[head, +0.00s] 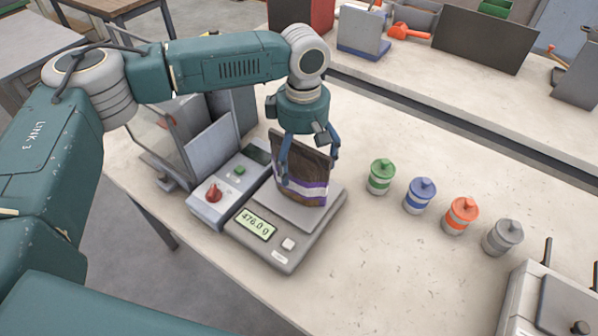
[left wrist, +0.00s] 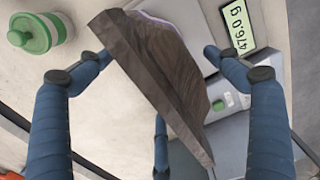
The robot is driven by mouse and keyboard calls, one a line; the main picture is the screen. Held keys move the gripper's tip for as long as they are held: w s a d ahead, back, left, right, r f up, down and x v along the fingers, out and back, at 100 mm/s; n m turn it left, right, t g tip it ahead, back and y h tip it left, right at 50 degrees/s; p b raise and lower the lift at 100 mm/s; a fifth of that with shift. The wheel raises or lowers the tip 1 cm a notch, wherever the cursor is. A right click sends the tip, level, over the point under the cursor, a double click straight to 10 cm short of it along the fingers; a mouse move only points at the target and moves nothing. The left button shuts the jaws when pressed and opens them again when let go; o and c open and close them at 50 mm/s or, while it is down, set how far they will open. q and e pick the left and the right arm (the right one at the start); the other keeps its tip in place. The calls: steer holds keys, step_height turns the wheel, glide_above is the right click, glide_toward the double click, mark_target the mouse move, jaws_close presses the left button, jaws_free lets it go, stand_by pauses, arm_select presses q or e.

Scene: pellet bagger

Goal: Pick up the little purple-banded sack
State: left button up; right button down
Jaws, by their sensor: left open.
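The little sack (head: 300,170) is dark brown with a purple and white band low on it. It stands upright on the scale's plate (head: 318,215); the scale display (head: 256,224) reads 476.0 g. My left gripper (head: 309,165) comes down over the sack from above, open, with fingers on either side of its upper part. In the left wrist view the sack (left wrist: 160,75) lies between the spread blue fingers (left wrist: 163,65), with gaps visible beside it. Its purple band is mostly hidden there. My right gripper is not in view.
A grey control box with a red knob (head: 213,192) stands left of the scale. Green (head: 381,176), blue (head: 420,195), orange (head: 460,215) and grey (head: 502,236) lidded jars line up to the right. The bench front is clear.

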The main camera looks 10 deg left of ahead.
arm_select(q)
steer(key=c, duration=1.7)
steer(key=shift+w, duration=0.1)
steer(key=shift+c, duration=0.5)
steer(key=shift+r, duration=0.15)
